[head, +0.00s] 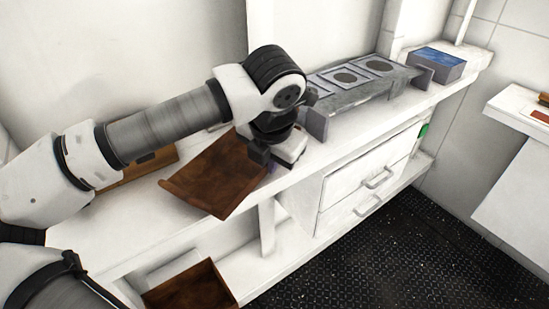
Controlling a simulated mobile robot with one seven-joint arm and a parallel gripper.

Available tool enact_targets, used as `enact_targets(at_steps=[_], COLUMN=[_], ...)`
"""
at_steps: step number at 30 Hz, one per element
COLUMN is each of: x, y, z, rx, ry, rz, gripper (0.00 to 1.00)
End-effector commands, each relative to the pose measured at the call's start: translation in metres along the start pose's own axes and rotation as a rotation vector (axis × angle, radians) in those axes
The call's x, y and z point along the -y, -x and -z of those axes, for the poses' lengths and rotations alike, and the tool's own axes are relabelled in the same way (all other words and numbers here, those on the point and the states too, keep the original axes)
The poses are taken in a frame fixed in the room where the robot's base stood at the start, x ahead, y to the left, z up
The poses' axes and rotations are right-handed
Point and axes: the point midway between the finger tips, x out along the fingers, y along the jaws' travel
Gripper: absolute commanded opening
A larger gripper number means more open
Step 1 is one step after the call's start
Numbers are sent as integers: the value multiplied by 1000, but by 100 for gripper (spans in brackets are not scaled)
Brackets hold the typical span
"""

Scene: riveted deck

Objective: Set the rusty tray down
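The rusty tray (215,177) is a brown, shallow tray at the middle left of the head view. It sits over the white counter, with its near corner reaching past the counter's front edge, and it looks slightly tilted. My gripper (268,164) points down at the tray's right end and appears shut on its rim. The fingertips are partly hidden by the gripper's own body. I cannot tell whether the tray's underside touches the counter.
Behind my arm lies another brown flat piece (150,166). A grey panel with square plates (345,78) and a blue-topped box (437,63) stand along the counter (120,230) to the right. Below are white drawers (370,178) and a rusty box (190,290) on a low shelf.

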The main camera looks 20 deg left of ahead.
Motion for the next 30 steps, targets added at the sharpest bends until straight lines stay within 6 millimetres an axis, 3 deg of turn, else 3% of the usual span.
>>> enact_targets(at_steps=[14, 19, 30], x=[0, 0, -1], y=[-4, -2, 2], z=[3, 2, 2], rx=[2, 1, 0], ry=[2, 2, 2], rz=[-3, -2, -2], gripper=[0, 24, 24])
